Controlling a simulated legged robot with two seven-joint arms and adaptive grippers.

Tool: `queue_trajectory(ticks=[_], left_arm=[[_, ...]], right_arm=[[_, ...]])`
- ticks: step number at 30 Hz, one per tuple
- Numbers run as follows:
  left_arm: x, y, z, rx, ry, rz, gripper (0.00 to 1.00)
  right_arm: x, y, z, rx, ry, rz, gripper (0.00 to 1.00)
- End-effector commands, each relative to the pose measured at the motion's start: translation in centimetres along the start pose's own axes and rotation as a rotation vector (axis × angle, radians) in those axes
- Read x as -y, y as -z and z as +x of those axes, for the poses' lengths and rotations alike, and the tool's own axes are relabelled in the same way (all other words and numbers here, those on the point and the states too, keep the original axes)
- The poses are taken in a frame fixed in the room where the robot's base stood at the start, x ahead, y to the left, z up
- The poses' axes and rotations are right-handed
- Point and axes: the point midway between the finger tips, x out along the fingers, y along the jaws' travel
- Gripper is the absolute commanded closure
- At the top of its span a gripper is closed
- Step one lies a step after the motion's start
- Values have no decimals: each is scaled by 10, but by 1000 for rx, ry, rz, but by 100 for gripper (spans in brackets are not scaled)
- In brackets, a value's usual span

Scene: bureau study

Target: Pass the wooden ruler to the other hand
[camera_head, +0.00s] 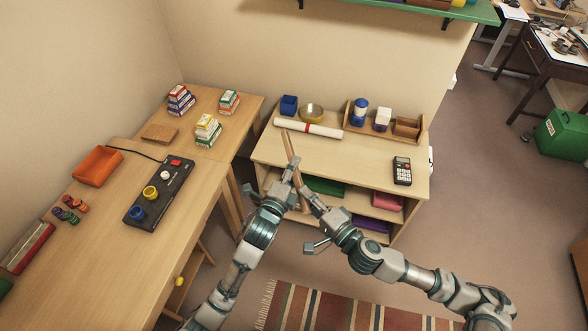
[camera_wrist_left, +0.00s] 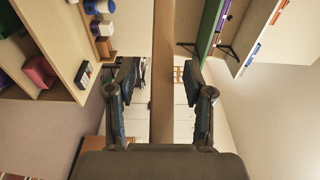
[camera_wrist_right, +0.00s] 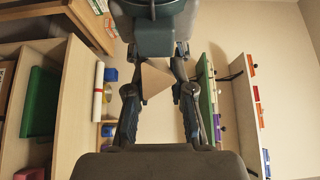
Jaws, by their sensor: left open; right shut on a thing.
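The wooden ruler (camera_head: 290,146) is held up in front of the shelf unit, its upper end leaning slightly left in the head view. My right gripper (camera_head: 304,190) is shut on the ruler's lower part. My left gripper (camera_head: 291,175) is open near the ruler, just above my right gripper. In the left wrist view the ruler (camera_wrist_left: 163,105) runs between the two parted fingers, with gaps at both sides. In the right wrist view a tan ruler end (camera_wrist_right: 155,80) shows between the fingers, and my left gripper covers the rest.
Behind the grippers stands a shelf unit (camera_head: 385,172) with a rolled paper (camera_head: 308,129), a calculator (camera_head: 402,171) and a wooden organizer (camera_head: 408,127) on top. At left are desks with a button panel (camera_head: 160,192), an orange tray (camera_head: 97,166) and stacked boxes (camera_head: 208,130). A striped rug (camera_head: 345,312) lies below.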

Motion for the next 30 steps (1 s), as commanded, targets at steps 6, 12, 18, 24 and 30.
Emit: queue_trajectory(ticks=[6, 12, 18, 24, 30], left_arm=[[0, 0, 0, -1, 0, 0, 55], [0, 1, 0, -1, 0, -1, 100], [0, 1, 0, -1, 0, -1, 100], [0, 0, 0, -1, 0, 0, 100], [0, 0, 0, -1, 0, 0, 100]], right_arm=[[0, -2, 0, 6, 1, 2, 100], [0, -3, 0, 8, 2, 3, 100], [1, -3, 0, 7, 2, 2, 49], [0, -2, 0, 5, 1, 2, 49], [-1, 0, -10, 3, -1, 1, 49]])
